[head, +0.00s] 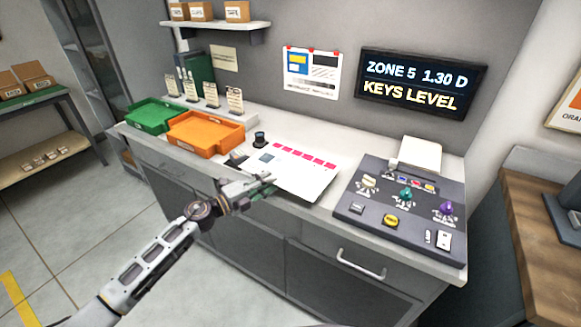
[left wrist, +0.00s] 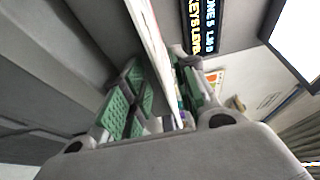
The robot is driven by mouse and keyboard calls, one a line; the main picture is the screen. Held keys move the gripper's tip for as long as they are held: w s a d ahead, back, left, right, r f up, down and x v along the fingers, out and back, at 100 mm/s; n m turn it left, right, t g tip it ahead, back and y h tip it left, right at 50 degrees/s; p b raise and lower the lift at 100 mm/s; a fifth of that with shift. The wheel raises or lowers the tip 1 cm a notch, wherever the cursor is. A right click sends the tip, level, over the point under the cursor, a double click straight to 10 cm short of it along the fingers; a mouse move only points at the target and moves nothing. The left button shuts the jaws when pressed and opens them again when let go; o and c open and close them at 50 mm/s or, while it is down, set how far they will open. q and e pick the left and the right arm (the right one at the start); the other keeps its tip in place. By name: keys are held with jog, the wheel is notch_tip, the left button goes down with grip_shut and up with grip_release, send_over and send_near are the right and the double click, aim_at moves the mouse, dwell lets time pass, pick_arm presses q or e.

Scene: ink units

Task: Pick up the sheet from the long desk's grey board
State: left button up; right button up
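The sheet (head: 300,172), white with a row of pink squares and a blue-grey square, lies on the long desk's worktop and reaches its front edge. A dark edge shows at its left, perhaps the grey board; most of what lies under the sheet is hidden. My left gripper (head: 266,184) is at the sheet's front-left edge. In the left wrist view its green-padded fingers (left wrist: 158,85) stand apart, with the sheet (left wrist: 152,42) seen edge-on between them. A gap shows beside the left finger, so the gripper looks open around the edge. My right gripper is not in view.
An orange tray (head: 205,146) and a green tray (head: 146,125) stand left on the desk (head: 250,118). A small dark knob or bottle (head: 259,139) stands behind the sheet. A control panel (head: 395,213) with coloured knobs stands to the right. A lit sign (head: 420,82) hangs behind.

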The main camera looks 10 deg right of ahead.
pick_arm(q)
jog(key=c, duration=0.4)
grip_shut()
jog(key=shift+r, duration=0.1)
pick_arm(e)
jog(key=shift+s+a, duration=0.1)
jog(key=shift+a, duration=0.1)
